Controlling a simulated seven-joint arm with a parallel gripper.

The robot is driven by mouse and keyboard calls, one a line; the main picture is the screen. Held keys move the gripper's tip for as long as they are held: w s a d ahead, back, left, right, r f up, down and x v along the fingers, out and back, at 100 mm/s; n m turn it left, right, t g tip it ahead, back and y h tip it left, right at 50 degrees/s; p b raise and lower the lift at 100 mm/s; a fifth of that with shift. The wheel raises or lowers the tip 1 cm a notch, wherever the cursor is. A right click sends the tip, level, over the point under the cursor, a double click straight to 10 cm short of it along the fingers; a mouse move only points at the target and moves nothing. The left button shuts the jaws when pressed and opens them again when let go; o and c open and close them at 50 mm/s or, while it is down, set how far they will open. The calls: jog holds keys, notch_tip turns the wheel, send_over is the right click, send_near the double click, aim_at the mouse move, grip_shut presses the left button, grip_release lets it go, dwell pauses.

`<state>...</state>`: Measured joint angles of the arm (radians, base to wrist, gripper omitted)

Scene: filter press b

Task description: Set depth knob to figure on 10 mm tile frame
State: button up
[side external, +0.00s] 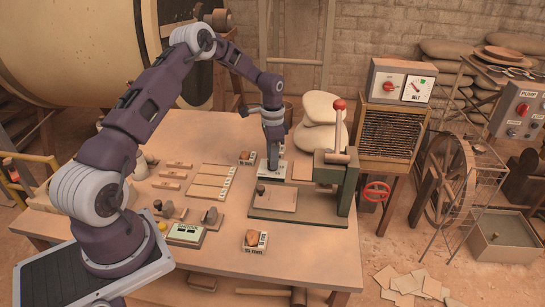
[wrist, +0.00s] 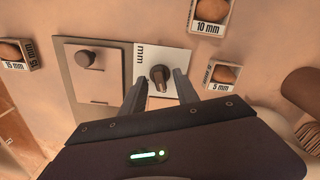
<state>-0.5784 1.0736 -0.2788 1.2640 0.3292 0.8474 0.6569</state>
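The depth knob (wrist: 160,76) is dark and round-based with a raised grip, on a white plate (wrist: 147,56) marked "mm". A pale mark shows on its lower side in the wrist view; the figure it points to is not readable. My gripper (wrist: 160,74) is open, one finger on each side of the knob, with gaps visible. In the side view my gripper (side external: 273,165) points down over the plate and hides the knob.
A 5 mm frame (wrist: 222,77) lies right of the knob and a 15 mm frame (wrist: 18,54) far left. The press (side external: 335,170) with its red-topped lever (side external: 339,106) stands close beside my gripper.

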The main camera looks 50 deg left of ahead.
notch_tip(320, 180, up, 7)
jog(key=shift+r, duration=0.1)
dwell(0.4)
jog(key=s+d+r+n+t, duration=0.1)
jog(key=s+d+r, duration=0.3)
jog(key=r, duration=0.3)
jog(key=s+d+r+t+y, duration=0.1)
jog(key=s+d+r, duration=0.3)
jog(key=d+r, duration=0.15)
jog(key=s+d+r+n, duration=0.1)
jog(key=s+d+r, duration=0.25)
jog(key=r, duration=0.35)
jog(key=s+d+n+t, duration=0.1)
jog(key=s+d, duration=0.2)
jog(key=s, duration=0.3)
jog(key=s+d+n+t, duration=0.1)
jog(key=s+d, duration=0.1)
jog(key=s, duration=0.5)
jog(key=s+d+r+n+t+h, duration=0.1)
jog(key=s+d, duration=0.2)
jog(key=s, duration=0.4)
jog(key=shift+s+d+t, duration=0.2)
jog(key=shift+d+t, duration=0.1)
